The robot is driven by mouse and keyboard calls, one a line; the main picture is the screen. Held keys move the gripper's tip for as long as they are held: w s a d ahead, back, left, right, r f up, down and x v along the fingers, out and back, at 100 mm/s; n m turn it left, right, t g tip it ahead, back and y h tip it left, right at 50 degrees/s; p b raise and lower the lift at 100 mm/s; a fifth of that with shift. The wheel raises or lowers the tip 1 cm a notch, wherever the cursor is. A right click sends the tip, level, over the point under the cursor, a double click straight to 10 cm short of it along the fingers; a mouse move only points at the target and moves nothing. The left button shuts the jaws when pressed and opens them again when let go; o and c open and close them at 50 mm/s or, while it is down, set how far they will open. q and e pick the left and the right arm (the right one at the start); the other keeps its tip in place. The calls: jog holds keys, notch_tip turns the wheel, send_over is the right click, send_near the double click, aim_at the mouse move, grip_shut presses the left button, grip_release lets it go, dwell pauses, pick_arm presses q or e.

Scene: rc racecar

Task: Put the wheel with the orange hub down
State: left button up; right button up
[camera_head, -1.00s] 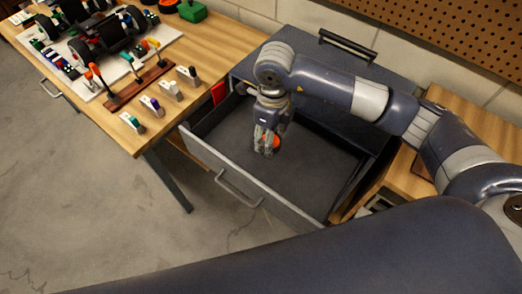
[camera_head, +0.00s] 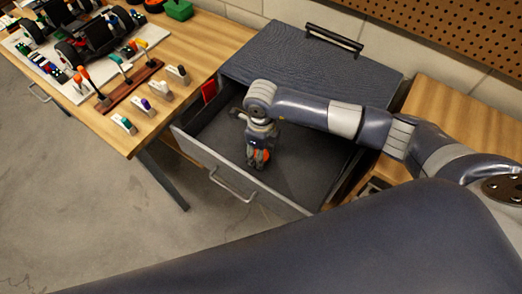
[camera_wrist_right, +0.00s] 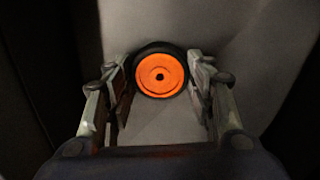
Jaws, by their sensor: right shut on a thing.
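My right gripper (camera_head: 257,163) points down inside the open grey drawer (camera_head: 305,155). It is shut on the wheel with the orange hub (camera_head: 264,155), a black tyre around an orange disc. In the right wrist view the wheel (camera_wrist_right: 161,76) sits between the two fingers with its orange face toward the camera. The wheel is low in the drawer, near the floor toward the front panel. I cannot tell whether it touches the floor. My left gripper is not in view.
The drawer's front panel (camera_head: 190,145) and side walls surround the gripper. Its floor looks clear to the right. A red item (camera_head: 209,91) is at its back left. A wooden workbench (camera_head: 200,40) at left holds a car (camera_head: 90,38) and several tools.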

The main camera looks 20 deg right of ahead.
jog(key=shift+f, duration=0.2)
jog(key=o, duration=1.2)
jog(key=shift+r, duration=0.15)
jog(key=shift+r, duration=0.25)
notch_tip(320, 180, up, 12)
jog(key=shift+f+b, duration=0.15)
jog(key=shift+b, duration=0.35)
